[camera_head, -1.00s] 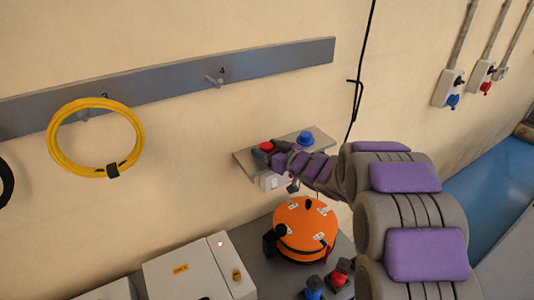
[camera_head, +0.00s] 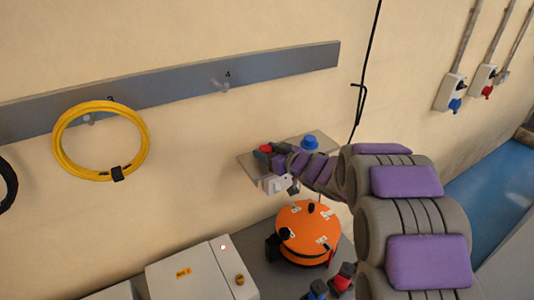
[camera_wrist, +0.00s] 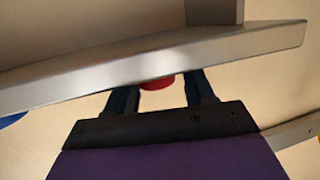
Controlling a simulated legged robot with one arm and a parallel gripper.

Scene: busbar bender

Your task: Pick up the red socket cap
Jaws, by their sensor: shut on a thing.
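The red socket cap (camera_head: 265,148) is at the left part of the small wall shelf (camera_head: 321,139). In the wrist view the red cap (camera_wrist: 158,84) shows between my two fingers, partly hidden by the shelf edge (camera_wrist: 150,72). My gripper (camera_head: 270,152) is shut on the red cap, with a finger on each side of it. The fingertips are hidden behind the shelf edge in the wrist view. I cannot tell whether the cap still touches the shelf.
A blue cap (camera_head: 310,143) stands on the shelf right of my gripper. A white socket box (camera_head: 276,185) is under the shelf. An orange reel (camera_head: 306,230) and a grey box (camera_head: 195,272) are below. A yellow cable coil (camera_head: 145,150) hangs at left.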

